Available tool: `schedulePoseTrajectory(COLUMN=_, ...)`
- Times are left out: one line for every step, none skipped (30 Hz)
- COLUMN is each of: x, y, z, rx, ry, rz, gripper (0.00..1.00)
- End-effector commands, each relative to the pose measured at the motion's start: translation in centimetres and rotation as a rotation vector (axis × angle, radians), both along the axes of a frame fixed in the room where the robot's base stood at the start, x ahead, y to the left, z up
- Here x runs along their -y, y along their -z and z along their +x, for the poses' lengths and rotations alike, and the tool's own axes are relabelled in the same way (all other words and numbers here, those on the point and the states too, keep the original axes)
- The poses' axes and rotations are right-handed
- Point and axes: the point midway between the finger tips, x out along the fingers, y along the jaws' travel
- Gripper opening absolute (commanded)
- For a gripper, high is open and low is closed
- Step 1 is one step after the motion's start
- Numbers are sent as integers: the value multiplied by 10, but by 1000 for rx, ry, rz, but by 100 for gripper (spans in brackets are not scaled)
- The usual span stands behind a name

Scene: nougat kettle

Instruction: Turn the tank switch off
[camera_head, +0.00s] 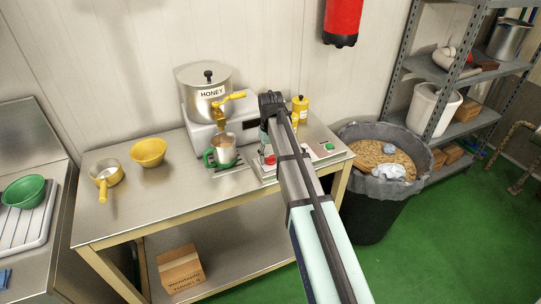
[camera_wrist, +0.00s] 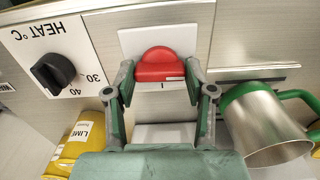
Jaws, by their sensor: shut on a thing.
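The tank switch, a red knob (camera_wrist: 160,65), sits on a white plate in the wrist view. My gripper (camera_wrist: 161,78) has one finger on each side of it and is shut on it. In the head view my arm hides the switch and most of the gripper. The steel tank (camera_head: 205,95) labelled HONEY, with a yellow tap, stands on a white base on the steel table.
A steel mug (camera_wrist: 265,125) with a green handle is close to the right finger in the wrist view. A black HEAT dial (camera_wrist: 53,73) and a yellow LIME bottle (camera_wrist: 78,145) are at left. A yellow bowl (camera_head: 149,152) and a yellow-handled pan (camera_head: 106,173) stand on the table.

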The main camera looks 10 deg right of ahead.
Motion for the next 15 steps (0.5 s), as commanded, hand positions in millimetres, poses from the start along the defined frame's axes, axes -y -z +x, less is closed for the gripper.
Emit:
schedulePoseTrajectory(x=0, y=1, z=-1, rx=-3, ry=-16, rz=0, gripper=19)
schedulePoseTrajectory(x=0, y=1, z=-1, rx=-3, ry=-25, rz=0, gripper=19)
schedulePoseTrajectory(x=0, y=1, z=-1, rx=-3, ry=-35, rz=-1, gripper=19)
schedulePoseTrajectory(x=0, y=1, z=-1, rx=-3, ry=-42, rz=-1, gripper=19)
schedulePoseTrajectory(x=0, y=1, z=-1, rx=-3, ry=-47, rz=-1, gripper=19)
schedulePoseTrajectory(x=0, y=1, z=-1, rx=-3, ry=-52, rz=-1, gripper=19)
schedulePoseTrajectory(x=0, y=1, z=-1, rx=-3, ry=-56, rz=-1, gripper=19)
schedulePoseTrajectory(x=0, y=1, z=-1, rx=-3, ry=-58, rz=-1, gripper=19)
schedulePoseTrajectory(x=0, y=1, z=-1, rx=-3, ry=-61, rz=-1, gripper=19)
schedulePoseTrajectory(x=0, y=1, z=-1, rx=-3, ry=-63, rz=-1, gripper=19)
schedulePoseTrajectory(x=0, y=1, z=-1, rx=-3, ry=-64, rz=-1, gripper=19)
schedulePoseTrajectory(x=0, y=1, z=-1, rx=-3, ry=-65, rz=-1, gripper=19)
schedulePoseTrajectory(x=0, y=1, z=-1, rx=-3, ry=-65, rz=-1, gripper=19)
schedulePoseTrajectory(x=0, y=1, z=-1, rx=-3, ry=-65, rz=-1, gripper=19)
schedulePoseTrajectory(x=0, y=1, z=-1, rx=-3, ry=-65, rz=-1, gripper=19)
